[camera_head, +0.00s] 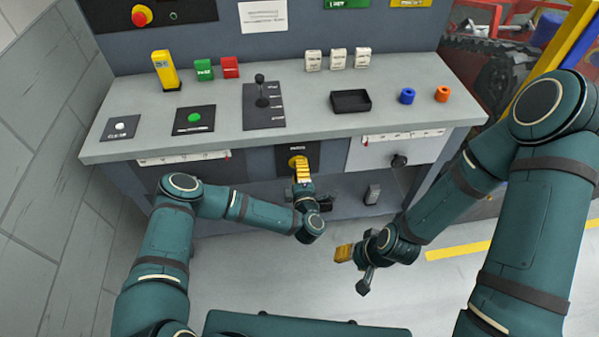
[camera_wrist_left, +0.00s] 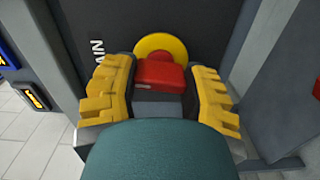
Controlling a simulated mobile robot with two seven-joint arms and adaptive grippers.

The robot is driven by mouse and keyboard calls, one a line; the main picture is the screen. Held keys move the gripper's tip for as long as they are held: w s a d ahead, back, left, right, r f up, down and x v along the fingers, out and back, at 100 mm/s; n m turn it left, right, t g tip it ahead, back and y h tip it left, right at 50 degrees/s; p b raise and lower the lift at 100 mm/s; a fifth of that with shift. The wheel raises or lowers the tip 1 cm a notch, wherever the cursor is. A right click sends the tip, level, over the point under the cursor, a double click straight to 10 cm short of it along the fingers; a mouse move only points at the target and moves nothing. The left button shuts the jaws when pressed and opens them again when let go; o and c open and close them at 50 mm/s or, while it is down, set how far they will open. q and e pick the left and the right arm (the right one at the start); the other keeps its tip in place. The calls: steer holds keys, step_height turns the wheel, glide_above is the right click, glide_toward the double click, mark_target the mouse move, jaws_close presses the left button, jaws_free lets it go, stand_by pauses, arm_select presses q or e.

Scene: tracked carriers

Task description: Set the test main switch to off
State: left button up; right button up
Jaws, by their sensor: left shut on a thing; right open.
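The main switch, a red handle (camera_wrist_left: 160,73) on a round yellow plate (camera_wrist_left: 158,44), is on a dark panel of the console front. In the head view its yellow plate (camera_head: 293,162) shows below the console's edge, and my gripper hides the handle. My left gripper (camera_head: 302,171) is at the switch. In the left wrist view, its yellow fingers stand on both sides of the red handle, shut on it. I cannot tell which position the handle points to. My right gripper (camera_head: 344,253) is open and empty, over the floor to the right.
A black knob (camera_head: 398,161) and a dark rocker (camera_head: 373,194) are right of the switch. The floor in front is clear.

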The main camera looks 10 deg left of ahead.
arm_select(q)
steer(key=shift+n, duration=0.6)
steer(key=o, duration=1.2)
steer(key=v, duration=1.2)
